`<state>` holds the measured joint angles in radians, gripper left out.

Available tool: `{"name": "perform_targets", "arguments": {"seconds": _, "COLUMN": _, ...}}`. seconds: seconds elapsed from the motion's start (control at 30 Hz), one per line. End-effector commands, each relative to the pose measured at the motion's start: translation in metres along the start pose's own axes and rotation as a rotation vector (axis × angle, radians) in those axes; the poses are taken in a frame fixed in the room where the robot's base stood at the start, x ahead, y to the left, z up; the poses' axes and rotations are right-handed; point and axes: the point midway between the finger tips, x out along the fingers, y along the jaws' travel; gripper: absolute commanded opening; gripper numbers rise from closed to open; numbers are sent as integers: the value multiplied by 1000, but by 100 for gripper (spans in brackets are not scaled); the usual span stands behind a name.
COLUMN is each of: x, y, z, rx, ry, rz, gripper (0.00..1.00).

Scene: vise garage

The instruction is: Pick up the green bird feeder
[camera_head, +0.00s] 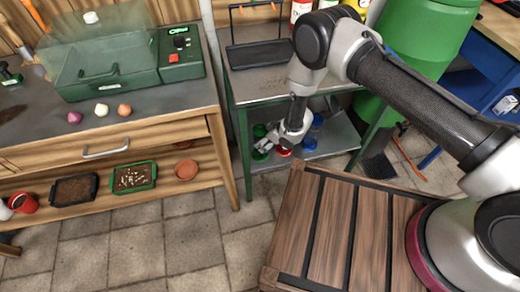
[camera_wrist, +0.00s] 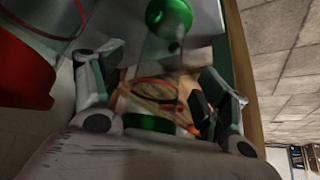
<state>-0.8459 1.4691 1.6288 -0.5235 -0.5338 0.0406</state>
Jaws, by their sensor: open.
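The green bird feeder has a green cap (camera_head: 260,130) and a green base (camera_head: 262,154) with a clear middle, and stands at the left of the lower shelf. In the wrist view a round green part of it (camera_wrist: 170,17) shows at top centre, beyond the fingertips. My gripper (camera_head: 276,141) reaches down to the shelf just right of the feeder. In the wrist view my gripper (camera_wrist: 160,75) is open, its fingers spread to either side.
A red feeder (camera_head: 283,151) stands close to the right of my gripper; a red shape (camera_wrist: 22,70) is large at left in the wrist view. A blue feeder (camera_head: 309,143) is further right. The metal upper shelf (camera_head: 260,86) lies above. A wooden crate (camera_head: 330,225) is in front.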

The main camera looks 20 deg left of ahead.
Motion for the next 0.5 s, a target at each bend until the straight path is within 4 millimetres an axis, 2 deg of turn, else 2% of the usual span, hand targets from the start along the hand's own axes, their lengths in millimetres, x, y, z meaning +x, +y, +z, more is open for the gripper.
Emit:
{"name": "perform_targets", "arguments": {"seconds": 0.13, "x": 14, "y": -1, "z": -20, "rx": -3, "ry": 0, "rz": 0, "gripper": 75}}
{"name": "perform_targets", "arguments": {"seconds": 0.27, "x": 24, "y": 0, "z": -18, "rx": 0, "ry": -2, "rz": 0, "gripper": 75}}
{"name": "perform_targets", "arguments": {"seconds": 0.47, "x": 25, "y": 0, "z": -19, "rx": 0, "ry": -2, "rz": 0, "gripper": 75}}
{"name": "perform_targets", "arguments": {"seconds": 0.5, "x": 25, "y": 0, "z": -19, "rx": 0, "ry": -2, "rz": 0, "gripper": 71}}
